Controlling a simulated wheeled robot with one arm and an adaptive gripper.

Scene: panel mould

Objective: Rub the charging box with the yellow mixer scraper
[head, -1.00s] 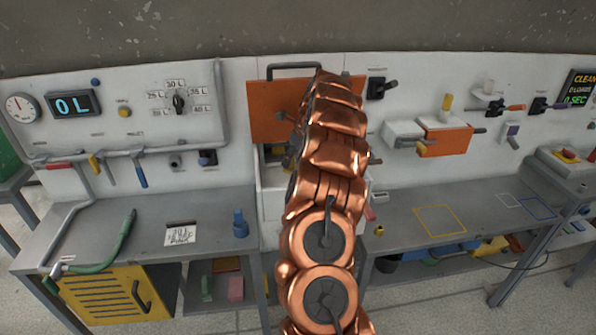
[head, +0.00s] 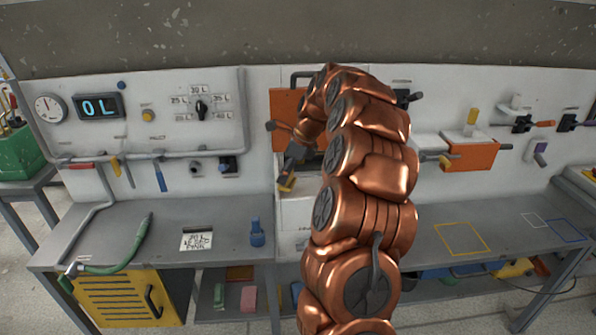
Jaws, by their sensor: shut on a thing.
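The charging box appears to be the white box (head: 296,218) in the middle of the wall, below a raised orange panel (head: 284,108). My arm hides its right side and much of its opening. My gripper (head: 290,178) is in front of the box, at the left of its opening, pointing down. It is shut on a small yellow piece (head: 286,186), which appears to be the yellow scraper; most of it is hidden. I cannot tell whether it touches the box.
Tools with red, yellow (head: 115,167) and blue (head: 160,177) handles hang on the rail at left. A blue bottle-like object (head: 257,232) and a paper card (head: 197,239) are on the left bench (head: 180,215). The right bench (head: 510,218) has clear surface.

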